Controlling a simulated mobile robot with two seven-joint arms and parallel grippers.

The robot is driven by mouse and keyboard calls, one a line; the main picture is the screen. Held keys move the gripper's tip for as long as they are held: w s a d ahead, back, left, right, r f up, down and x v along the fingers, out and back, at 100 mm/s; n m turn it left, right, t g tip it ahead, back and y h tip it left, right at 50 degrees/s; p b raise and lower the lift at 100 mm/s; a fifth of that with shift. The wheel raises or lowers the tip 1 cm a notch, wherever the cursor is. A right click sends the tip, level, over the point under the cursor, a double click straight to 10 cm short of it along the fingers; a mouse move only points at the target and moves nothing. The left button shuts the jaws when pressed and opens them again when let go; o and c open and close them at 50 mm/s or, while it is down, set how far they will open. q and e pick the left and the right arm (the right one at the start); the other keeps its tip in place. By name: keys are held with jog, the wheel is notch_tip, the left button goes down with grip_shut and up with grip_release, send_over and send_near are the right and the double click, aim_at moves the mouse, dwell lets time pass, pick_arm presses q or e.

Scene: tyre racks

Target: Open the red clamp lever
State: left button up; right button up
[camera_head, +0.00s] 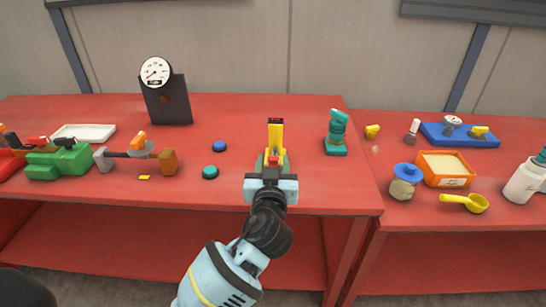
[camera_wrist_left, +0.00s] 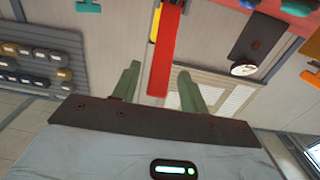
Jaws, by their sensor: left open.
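The red clamp lever (camera_wrist_left: 165,50) shows in the left wrist view as a long red bar between my two green fingers, with a gap beside each finger. In the head view only a small red part of it (camera_head: 273,158) shows in front of the yellow upright clamp body (camera_head: 275,135). A bit of yellow (camera_wrist_left: 154,25) also shows beside the lever in the wrist view. My left gripper (camera_head: 272,164) is open around the lever and hides the clamp's lower part. It also shows in the wrist view (camera_wrist_left: 157,72). My right gripper is not seen.
A teal device (camera_head: 336,135) stands to the right. The red table (camera_head: 235,185) is clear close around the clamp.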

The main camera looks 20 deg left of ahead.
pick_arm(q)
jog(key=shift+x, duration=1.15)
jog(key=shift+c, duration=0.4)
grip_shut()
